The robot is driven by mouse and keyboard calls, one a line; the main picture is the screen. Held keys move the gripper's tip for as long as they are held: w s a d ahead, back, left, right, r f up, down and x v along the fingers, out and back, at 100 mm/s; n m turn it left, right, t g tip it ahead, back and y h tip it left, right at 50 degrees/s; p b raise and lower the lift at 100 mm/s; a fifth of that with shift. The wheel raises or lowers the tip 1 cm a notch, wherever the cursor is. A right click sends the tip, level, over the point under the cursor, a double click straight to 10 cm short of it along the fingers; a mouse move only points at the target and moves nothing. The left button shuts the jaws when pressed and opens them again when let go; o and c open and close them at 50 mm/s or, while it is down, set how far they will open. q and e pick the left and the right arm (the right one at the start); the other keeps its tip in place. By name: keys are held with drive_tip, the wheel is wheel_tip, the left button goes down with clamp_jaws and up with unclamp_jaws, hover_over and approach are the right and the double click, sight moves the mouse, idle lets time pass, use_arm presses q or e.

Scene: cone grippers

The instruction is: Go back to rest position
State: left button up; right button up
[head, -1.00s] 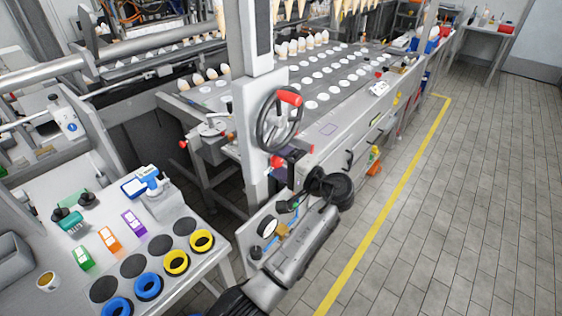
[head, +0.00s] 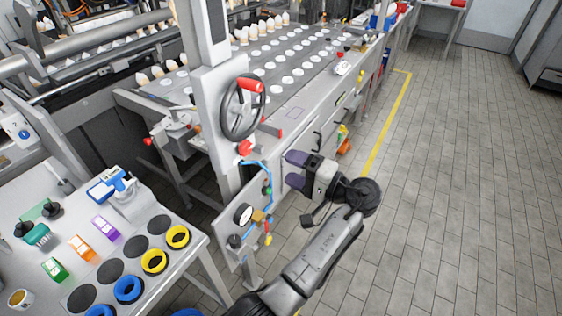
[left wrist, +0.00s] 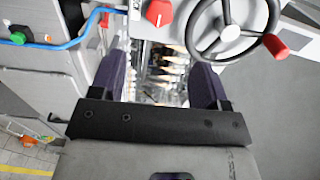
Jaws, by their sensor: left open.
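My left gripper (head: 291,170) is open and empty, its two dark purple fingers pointing left toward the machine's side panel. It is in the air, to the right of and below the handwheel (head: 242,108) with the red knob. In the left wrist view the two fingers (left wrist: 158,78) stand apart with nothing between them. The handwheel (left wrist: 228,25) and a red knob (left wrist: 160,12) show beyond the fingers. My right gripper is not in view.
A grey table (head: 195,255) at the lower left holds blue and yellow rings, coloured boxes and a cup. The machine's gauge (head: 243,215) and blue hose are left of my gripper. Tiled floor (head: 450,190) to the right, past a yellow line (head: 385,125), is clear.

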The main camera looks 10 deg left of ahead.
use_arm(q)
drive_tip(key=shift+s+d, duration=0.1)
drive_tip(key=shift+d, duration=0.3)
idle(0.3)
